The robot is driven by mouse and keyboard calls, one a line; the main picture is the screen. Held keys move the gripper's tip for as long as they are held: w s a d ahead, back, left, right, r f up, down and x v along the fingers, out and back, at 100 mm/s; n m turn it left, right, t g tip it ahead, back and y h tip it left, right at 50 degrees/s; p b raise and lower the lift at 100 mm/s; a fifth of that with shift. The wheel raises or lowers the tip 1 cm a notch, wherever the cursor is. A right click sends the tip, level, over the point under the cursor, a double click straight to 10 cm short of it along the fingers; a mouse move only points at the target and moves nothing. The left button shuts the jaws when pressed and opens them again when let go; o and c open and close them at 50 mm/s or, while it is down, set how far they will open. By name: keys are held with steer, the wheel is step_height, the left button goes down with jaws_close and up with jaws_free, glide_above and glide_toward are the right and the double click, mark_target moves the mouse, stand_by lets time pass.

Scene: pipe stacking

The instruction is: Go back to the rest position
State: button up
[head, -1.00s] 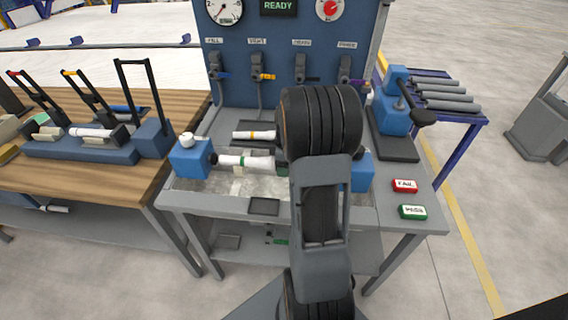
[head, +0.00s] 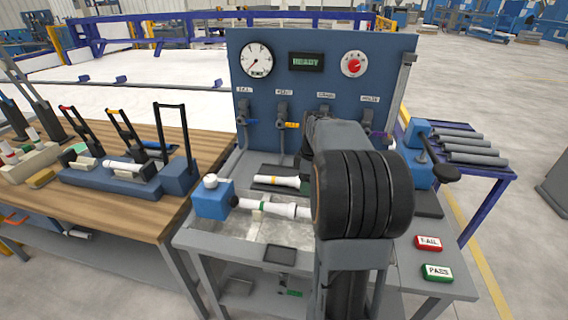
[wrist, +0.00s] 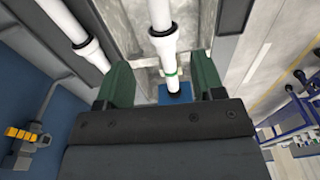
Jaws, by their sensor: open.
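My gripper (wrist: 163,82) is open, with its two dark green fingers apart in the wrist view and nothing gripped. A white pipe with a green band (head: 274,209) lies in the test bench, one end at the left blue block (head: 213,200); my arm hides its right end. In the wrist view this pipe (wrist: 164,43) shows beyond the fingers, between them in the picture. In the head view my arm covers most of the gripper.
The blue panel (head: 265,100) with gauge, READY display and several valves stands behind the bench. FAIL (head: 428,243) and PASS (head: 436,273) buttons sit at the bench's right front. A wooden table (head: 110,205) with pipe fixtures is at left, a rack of grey pipes (head: 478,146) at right.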

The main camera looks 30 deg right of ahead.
steer(key=shift+r, duration=0.2)
steer(key=s+a+r+m+t+p, duration=0.1)
steer(key=s+a+m, duration=0.3)
steer(key=a, duration=0.7)
steer(key=s+a+r+m+t+p, duration=0.2)
steer(key=s+a+m+p, duration=0.2)
steer(key=s+a, duration=0.3)
steer(key=a+m, duration=0.1)
steer(key=a, duration=0.2)
steer(key=shift+s+a+r+h, duration=0.25)
steer(key=shift+s+a+h, duration=0.05)
steer(key=shift+a, duration=0.1)
stand_by(0.4)
